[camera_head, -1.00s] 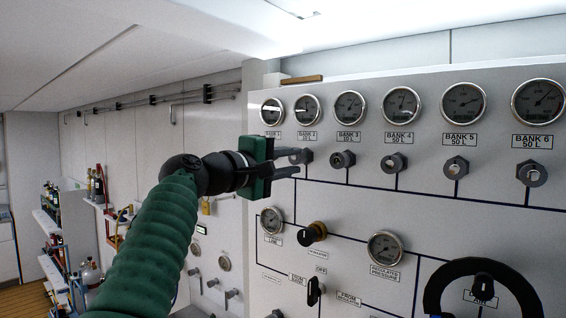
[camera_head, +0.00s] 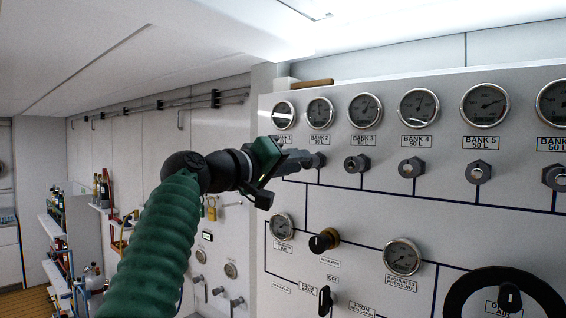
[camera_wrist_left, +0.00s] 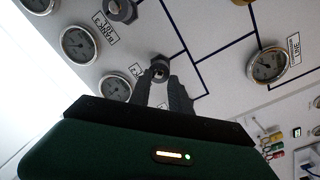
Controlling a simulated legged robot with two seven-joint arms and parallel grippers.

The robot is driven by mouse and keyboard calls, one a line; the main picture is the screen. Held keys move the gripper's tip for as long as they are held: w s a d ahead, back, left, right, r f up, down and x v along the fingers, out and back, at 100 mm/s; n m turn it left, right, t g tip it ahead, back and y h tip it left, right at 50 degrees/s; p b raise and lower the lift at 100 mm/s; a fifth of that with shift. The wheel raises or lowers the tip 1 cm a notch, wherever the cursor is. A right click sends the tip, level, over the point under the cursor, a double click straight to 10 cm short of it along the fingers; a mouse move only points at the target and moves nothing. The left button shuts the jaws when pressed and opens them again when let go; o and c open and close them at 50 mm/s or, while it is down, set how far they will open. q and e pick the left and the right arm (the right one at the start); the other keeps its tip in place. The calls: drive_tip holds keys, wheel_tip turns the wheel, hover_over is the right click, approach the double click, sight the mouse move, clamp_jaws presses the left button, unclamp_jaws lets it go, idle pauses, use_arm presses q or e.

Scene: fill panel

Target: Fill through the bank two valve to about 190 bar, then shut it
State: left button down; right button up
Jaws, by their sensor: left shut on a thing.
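The bank two valve (camera_head: 318,160) is a small grey hex-based knob on the upper panel, below the gauge (camera_head: 320,110) marked BANK 2. My left gripper (camera_head: 302,160) is shut on this valve, its fingers reaching in from the left and partly hiding it. In the left wrist view the two fingertips (camera_wrist_left: 162,84) close around the knob (camera_wrist_left: 160,64). The gauge needles are too small to read exactly. The regulated pressure gauge (camera_head: 402,257) and another small gauge (camera_head: 281,226) are lower on the panel. My right gripper is not in view.
Valves for banks 3 (camera_head: 357,163), 4 (camera_head: 411,167) and 5 (camera_head: 478,172) run to the right. A dark regulator knob (camera_head: 324,241), a selector lever (camera_head: 325,301) and a large black ring (camera_head: 448,300) are lower. Shelves with bottles (camera_head: 60,213) stand far left.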

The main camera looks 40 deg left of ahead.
use_arm(q)
drive_tip(key=shift+d+r, duration=0.3)
drive_tip(key=shift+r, duration=0.05)
drive_tip(key=c, duration=1.1)
unclamp_jaws()
drive_tip(key=shift+w+f, duration=0.1)
drive_tip(key=shift+w, duration=0.05)
drive_tip(key=shift+a+f, duration=0.1)
drive_tip(key=shift+f, duration=0.05)
